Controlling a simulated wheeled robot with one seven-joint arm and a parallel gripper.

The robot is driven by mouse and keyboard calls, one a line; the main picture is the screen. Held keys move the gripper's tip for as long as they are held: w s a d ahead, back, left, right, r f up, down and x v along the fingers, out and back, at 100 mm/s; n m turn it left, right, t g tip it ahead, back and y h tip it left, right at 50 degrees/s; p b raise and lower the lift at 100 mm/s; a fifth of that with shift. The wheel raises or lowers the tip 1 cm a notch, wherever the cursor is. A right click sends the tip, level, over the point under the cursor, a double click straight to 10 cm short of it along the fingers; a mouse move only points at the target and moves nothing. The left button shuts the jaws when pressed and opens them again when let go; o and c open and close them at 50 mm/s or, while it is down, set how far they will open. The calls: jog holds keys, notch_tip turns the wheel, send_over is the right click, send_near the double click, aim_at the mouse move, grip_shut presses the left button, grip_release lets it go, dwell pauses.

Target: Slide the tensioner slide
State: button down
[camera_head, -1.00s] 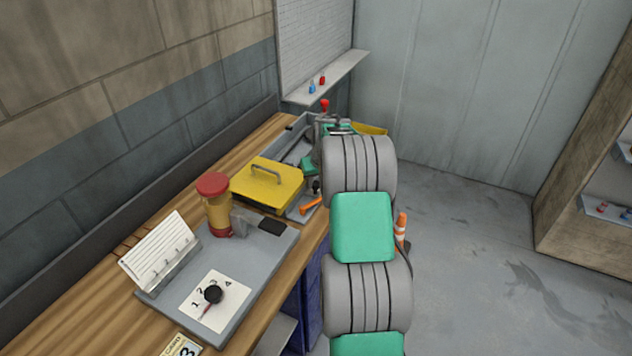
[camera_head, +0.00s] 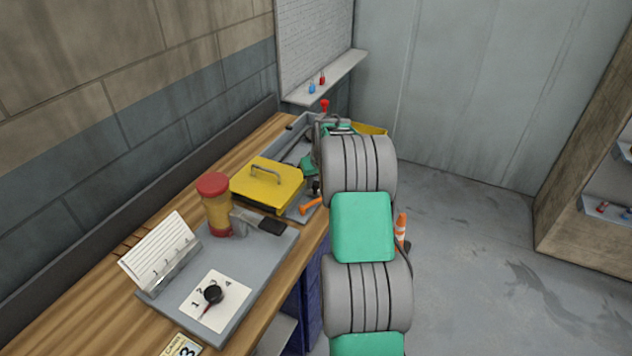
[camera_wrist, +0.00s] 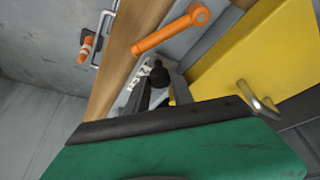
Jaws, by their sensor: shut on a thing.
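In the wrist view, the fingers of my gripper (camera_wrist: 160,92) are shut around a small black knob (camera_wrist: 157,76), which I take to be the handle of the tensioner slide. A pale marked strip (camera_wrist: 139,82) lies beside the knob, its marks too small to read. The green and black body of my gripper fills the bottom of that view and hides what is below the fingers. In the head view my arm covers most of this area. A small dark knob (camera_head: 316,187) shows just left of the arm.
An orange lever (camera_wrist: 170,30), also in the head view (camera_head: 311,206), is close to the knob. A yellow lid with a handle (camera_head: 266,186) lies close by. A red-capped jar (camera_head: 214,205) and a dial card (camera_head: 217,297) are nearer. A cone (camera_head: 401,228) stands on the floor.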

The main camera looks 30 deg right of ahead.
jog(key=shift+w+d+b, duration=0.3)
jog(key=shift+w+d, duration=0.05)
jog(key=shift+d, duration=0.25)
jog(key=shift+w+d+b, duration=0.3)
jog(key=shift+w+d, duration=0.05)
jog(key=shift+d, duration=0.25)
jog(key=c, duration=1.4)
grip_release()
jog(key=b+v, duration=0.2)
jog(key=v, duration=0.6)
jog(key=shift+f, duration=0.1)
